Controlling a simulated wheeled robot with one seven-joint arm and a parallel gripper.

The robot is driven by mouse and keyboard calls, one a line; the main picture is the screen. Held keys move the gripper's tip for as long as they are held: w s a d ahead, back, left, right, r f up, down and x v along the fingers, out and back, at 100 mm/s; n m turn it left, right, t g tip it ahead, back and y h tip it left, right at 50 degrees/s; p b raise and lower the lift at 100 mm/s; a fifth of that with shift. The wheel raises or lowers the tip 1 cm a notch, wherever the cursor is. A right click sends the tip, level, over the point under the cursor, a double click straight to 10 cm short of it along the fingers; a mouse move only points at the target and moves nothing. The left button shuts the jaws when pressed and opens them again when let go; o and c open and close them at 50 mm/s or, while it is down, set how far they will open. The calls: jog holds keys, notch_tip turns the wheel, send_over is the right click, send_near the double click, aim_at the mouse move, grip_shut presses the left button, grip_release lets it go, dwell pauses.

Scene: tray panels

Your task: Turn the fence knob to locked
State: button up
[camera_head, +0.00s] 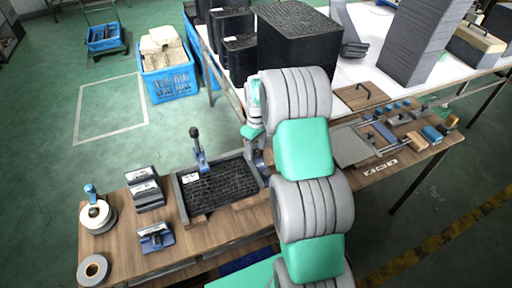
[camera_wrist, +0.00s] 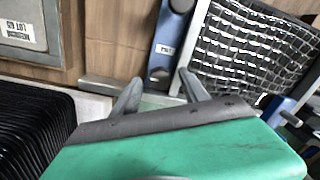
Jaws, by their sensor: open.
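In the wrist view, a narrow blue strip (camera_wrist: 171,32) with a small white label stands beside the mesh tray (camera_wrist: 194,62). Dark round knob-like parts sit on the strip, one near the label (camera_wrist: 159,75) and one at the top edge (camera_wrist: 181,5). I cannot read the label or tell which part is the fence knob or how it is set. My gripper (camera_wrist: 161,77) is open and empty, its fingertips apart near the strip's lower end. In the head view, part of the blue strip (camera_head: 261,166) shows beside my arm, which hides the rest.
A lever with a black ball (camera_head: 194,132) rises at the mesh tray's back edge in the head view. Black ribbed stacks (camera_head: 298,35) stand on the white table behind. A grey panel (camera_head: 351,147) and several small fixtures lie right of my arm.

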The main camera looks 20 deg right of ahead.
jog(key=shift+f, duration=0.2)
jog(key=shift+c, duration=0.5)
grip_shut()
